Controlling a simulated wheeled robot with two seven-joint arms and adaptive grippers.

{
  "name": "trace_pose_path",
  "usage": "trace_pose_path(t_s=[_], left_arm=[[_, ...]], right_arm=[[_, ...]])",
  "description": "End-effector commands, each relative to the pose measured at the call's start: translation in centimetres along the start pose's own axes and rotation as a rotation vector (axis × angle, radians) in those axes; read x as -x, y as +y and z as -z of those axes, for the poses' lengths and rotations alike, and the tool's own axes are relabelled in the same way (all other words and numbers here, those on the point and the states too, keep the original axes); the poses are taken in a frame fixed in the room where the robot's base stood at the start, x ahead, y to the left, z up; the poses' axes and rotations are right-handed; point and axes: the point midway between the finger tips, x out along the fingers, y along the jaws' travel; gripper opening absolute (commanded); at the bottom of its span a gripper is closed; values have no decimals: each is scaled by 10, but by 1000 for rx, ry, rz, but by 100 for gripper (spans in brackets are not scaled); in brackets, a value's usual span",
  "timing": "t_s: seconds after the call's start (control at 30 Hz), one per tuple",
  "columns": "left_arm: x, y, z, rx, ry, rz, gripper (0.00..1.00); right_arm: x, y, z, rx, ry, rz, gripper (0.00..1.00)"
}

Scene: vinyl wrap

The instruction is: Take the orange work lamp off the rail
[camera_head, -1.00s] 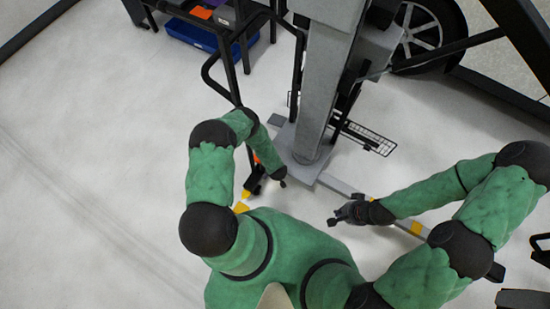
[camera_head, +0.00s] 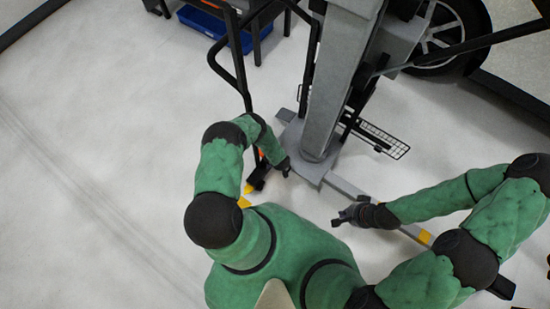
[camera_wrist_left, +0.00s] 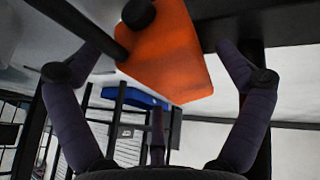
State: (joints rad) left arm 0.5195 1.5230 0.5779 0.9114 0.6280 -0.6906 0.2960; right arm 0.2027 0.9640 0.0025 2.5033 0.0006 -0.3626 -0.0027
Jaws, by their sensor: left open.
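The orange work lamp (camera_wrist_left: 167,55) fills the upper middle of the left wrist view, with a dark round knob and a black bar against its left side. Only a sliver of orange (camera_head: 262,154) shows in the head view, behind my left forearm. In the head view this gripper (camera_head: 284,167) is small and dark, near the lift's base. My right gripper (camera_head: 346,216) hangs over the floor at the lower middle, apart from the lamp; its jaws are too small to read.
A grey lift column (camera_head: 342,75) stands on a base plate before me. A black tube frame (camera_head: 237,72) is left of it, a wire basket (camera_head: 383,140) right of it. A wheel (camera_head: 447,30) is at upper right, a blue bin (camera_head: 215,27) at the top. The left floor is clear.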

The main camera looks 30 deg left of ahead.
Motion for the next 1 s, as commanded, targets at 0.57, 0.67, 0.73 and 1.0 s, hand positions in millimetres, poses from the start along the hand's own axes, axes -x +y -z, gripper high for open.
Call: trace_pose_path(t_s=[0.57,0.67,0.73,1.0], left_arm=[[-3,0,0,0,-1,0,41],[-4,1,1,0,1,-1,32],[-3,1,1,0,1,-1,32],[4,4,4,0,1,-1,32]], right_arm=[[-1,0,0,0,1,0,0],[-2,0,0,0,0,0,0],[-1,0,0,0,0,0,0],[4,-2,0,0,0,0,0]])
